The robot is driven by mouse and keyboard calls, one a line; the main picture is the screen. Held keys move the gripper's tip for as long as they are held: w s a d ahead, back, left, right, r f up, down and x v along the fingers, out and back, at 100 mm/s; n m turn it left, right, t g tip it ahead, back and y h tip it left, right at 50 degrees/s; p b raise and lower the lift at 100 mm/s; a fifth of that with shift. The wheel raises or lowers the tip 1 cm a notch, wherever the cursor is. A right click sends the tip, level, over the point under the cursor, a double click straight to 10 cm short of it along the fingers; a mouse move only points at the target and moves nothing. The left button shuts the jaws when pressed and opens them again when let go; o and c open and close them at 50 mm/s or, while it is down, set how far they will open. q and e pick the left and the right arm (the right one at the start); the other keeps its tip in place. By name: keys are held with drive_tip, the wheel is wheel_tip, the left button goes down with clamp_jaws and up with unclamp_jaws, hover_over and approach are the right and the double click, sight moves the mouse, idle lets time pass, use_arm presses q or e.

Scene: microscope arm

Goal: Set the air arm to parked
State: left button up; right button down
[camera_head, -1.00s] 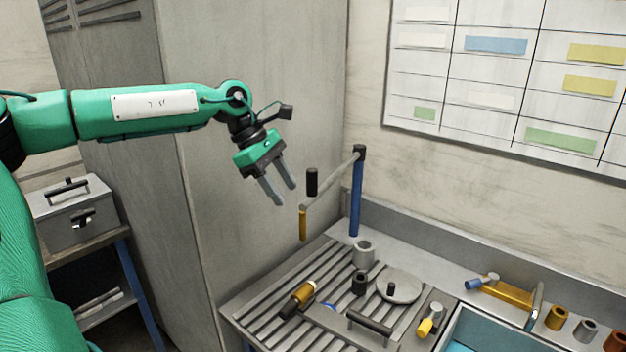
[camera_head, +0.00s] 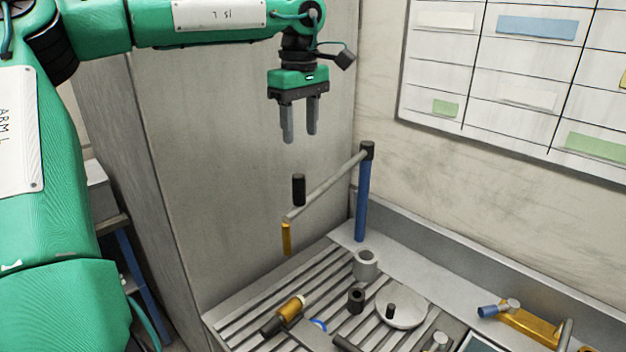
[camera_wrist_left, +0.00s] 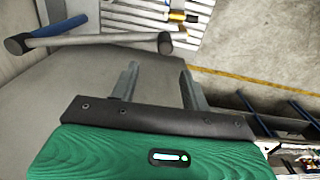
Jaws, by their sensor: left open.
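The air arm (camera_head: 328,187) is a grey bar reaching out from the top of a blue post (camera_head: 362,200) at the back of the slatted bench. Its free end carries an upright black handle (camera_head: 299,190) and a hanging yellow tip (camera_head: 286,238). My left gripper (camera_head: 299,138) is open and empty, pointing down above the black handle with a clear gap. In the left wrist view, the open fingers (camera_wrist_left: 157,85) show below the grey bar (camera_wrist_left: 95,40) and the black handle end (camera_wrist_left: 165,43). My right gripper is not in view.
The slatted bench (camera_head: 250,318) holds a grey cup (camera_head: 365,264), a black ring (camera_head: 356,299), a round plate (camera_head: 408,311) and a yellow-and-black tool (camera_head: 290,308). A tall grey cabinet (camera_head: 220,150) stands at the left. A chart board (camera_head: 530,70) hangs on the wall.

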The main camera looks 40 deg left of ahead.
use_arm(q)
drive_tip(key=shift+s+f, duration=0.2)
drive_tip(key=shift+f, duration=0.15)
drive_tip(key=p, duration=0.2)
hover_over(298, 175)
drive_tip(key=f, duration=0.4)
drive_tip(key=shift+s+f, duration=0.2)
drive_tip(key=shift+s, duration=0.05)
drive_tip(key=f, duration=0.1)
drive_tip(key=f+p, duration=0.1)
drive_tip(key=f, duration=0.2)
drive_tip(key=shift+w, duration=0.3)
wheel_tip(298, 175, down, 3)
drive_tip(key=shift+f+p, duration=0.1)
drive_tip(key=shift+p, duration=0.65)
drive_tip(key=shift+f, duration=0.45)
clamp_jaws()
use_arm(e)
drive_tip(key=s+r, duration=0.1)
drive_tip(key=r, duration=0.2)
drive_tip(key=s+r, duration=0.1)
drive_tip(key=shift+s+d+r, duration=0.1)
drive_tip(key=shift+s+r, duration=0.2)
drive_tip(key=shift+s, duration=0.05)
